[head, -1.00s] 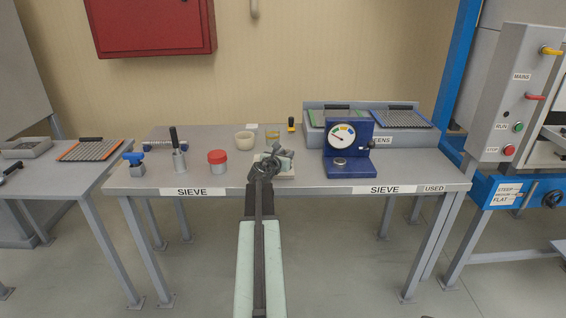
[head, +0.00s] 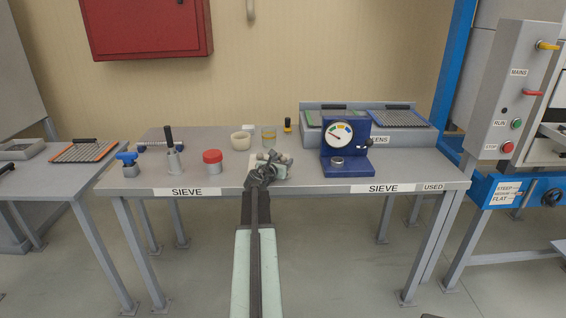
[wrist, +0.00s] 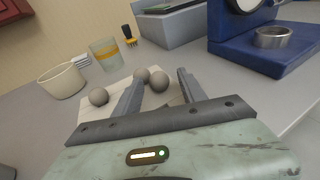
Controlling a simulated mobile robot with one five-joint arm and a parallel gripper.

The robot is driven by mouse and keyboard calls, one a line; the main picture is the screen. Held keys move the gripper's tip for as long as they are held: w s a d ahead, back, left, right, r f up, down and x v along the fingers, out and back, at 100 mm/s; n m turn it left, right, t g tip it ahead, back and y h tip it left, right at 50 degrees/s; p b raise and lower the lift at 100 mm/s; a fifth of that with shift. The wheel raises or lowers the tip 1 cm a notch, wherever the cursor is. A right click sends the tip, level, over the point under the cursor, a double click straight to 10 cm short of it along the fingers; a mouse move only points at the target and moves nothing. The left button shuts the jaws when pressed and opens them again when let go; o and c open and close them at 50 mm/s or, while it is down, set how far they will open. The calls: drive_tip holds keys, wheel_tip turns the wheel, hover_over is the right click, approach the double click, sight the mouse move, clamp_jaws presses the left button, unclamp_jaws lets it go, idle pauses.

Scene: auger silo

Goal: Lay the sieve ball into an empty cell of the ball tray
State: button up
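The ball tray (wrist: 88,113) is a pale cream slab on the sieve table, mostly hidden behind my gripper. Grey-brown balls show at it in the wrist view: one left of my fingers (wrist: 98,97), one behind the left fingertip (wrist: 141,74), and one between the fingers (wrist: 159,81). I cannot tell which is the sieve ball. My gripper (wrist: 161,76) is open, its fingers apart, with gaps beside the ball between them. In the head view, my gripper (head: 262,176) is low over the tray at the table's front edge. The tray's cells are not clear.
A cream bowl (head: 241,141) and a glass with a yellow band (head: 268,136) stand behind the tray. A red-lidded jar (head: 212,162) stands to the left. A blue dial gauge (head: 346,150) stands to the right. Some bare table lies between tray and gauge.

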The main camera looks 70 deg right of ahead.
drive_tip(key=shift+a+r+p, duration=0.1)
drive_tip(key=shift+r+p, duration=0.2)
drive_tip(key=a, duration=0.4)
drive_tip(key=a+r+p, duration=0.1)
drive_tip(key=a, duration=0.2)
drive_tip(key=a+r+p, duration=0.1)
drive_tip(key=a, duration=0.3)
drive_tip(key=shift+a, duration=0.3)
drive_tip(key=shift+w, duration=0.1)
